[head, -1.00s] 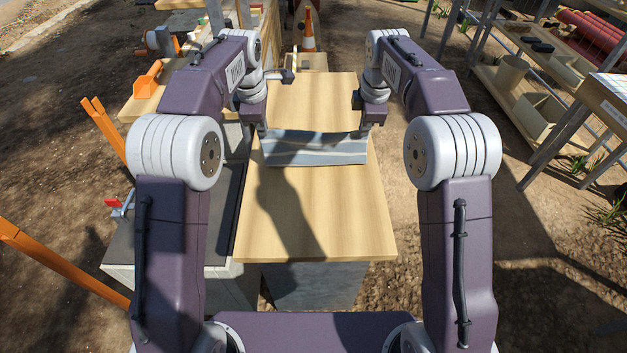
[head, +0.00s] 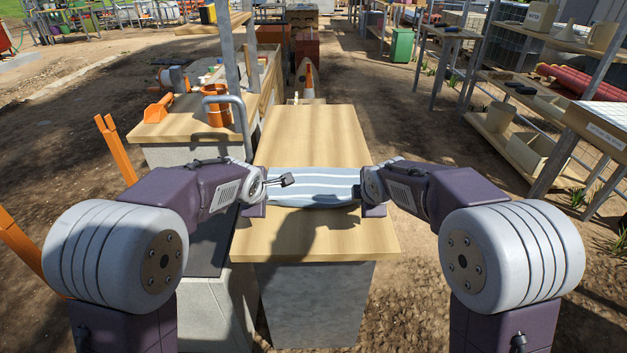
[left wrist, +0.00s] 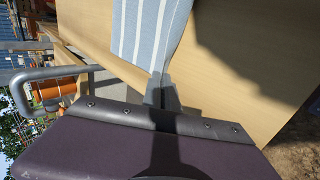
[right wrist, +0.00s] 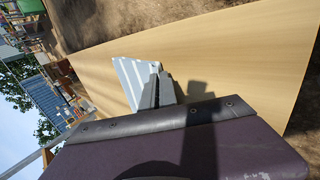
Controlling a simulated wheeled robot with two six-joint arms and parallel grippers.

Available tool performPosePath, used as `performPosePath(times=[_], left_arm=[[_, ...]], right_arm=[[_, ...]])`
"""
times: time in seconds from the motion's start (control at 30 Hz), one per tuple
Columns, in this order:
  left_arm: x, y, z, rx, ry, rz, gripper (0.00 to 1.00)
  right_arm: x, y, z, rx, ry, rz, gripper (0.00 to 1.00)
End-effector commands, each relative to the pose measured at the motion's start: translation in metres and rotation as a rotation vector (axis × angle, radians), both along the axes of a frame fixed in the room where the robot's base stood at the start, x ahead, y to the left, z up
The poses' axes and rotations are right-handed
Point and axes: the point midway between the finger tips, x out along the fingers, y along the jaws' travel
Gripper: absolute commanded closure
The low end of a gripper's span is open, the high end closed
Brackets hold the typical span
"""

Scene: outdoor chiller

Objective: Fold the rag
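The rag (head: 314,184) is blue-grey with white stripes and stretches between my two grippers over the wooden table top (head: 312,135). Whether its middle touches the wood is unclear. My left gripper (left wrist: 159,84) is shut on the rag's left end; the cloth narrows into its fingers in the left wrist view (left wrist: 146,30). My right gripper (right wrist: 155,76) is shut on the rag's right end, and a pale striped part of the cloth shows beside its fingers (right wrist: 127,78). In the head view my wrists partly hide both ends of the rag.
The table is bare in front of and beyond the rag. At left stands a side bench (head: 180,127) with an orange container (head: 217,108) and a grey curved pipe (head: 240,120). Shelves (head: 530,130) stand off to the right, past open ground.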

Motion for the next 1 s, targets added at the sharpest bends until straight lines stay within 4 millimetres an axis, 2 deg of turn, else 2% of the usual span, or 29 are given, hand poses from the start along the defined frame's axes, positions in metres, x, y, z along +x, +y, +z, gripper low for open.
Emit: performPosePath(times=[0.03, 0.13, 0.53, 0.7, 1.0], left_arm=[[0.0, 0.0, 0.0, 0.0, 0.0, 0.0, 0.86], [0.0, 0.0, 0.0, 0.0, 0.001, 0.0, 0.6], [-0.001, 0.0, 0.004, -0.001, -0.001, 0.001, 0.6], [-0.012, 0.0, 0.034, -0.001, -0.003, 0.001, 0.6], [-0.049, 0.0, 0.079, 0.0, -0.003, 0.0, 0.6]], right_arm=[[0.0, 0.0, 0.0, 0.0, 0.0, 0.0, 0.86], [0.0, 0.0, 0.0, 0.0, 0.001, 0.0, 0.6], [-0.001, 0.0, 0.004, 0.0, 0.0, -0.001, 0.6], [-0.012, 0.0, 0.034, 0.001, -0.004, -0.001, 0.6], [-0.049, 0.0, 0.079, 0.001, -0.002, -0.001, 0.6]])
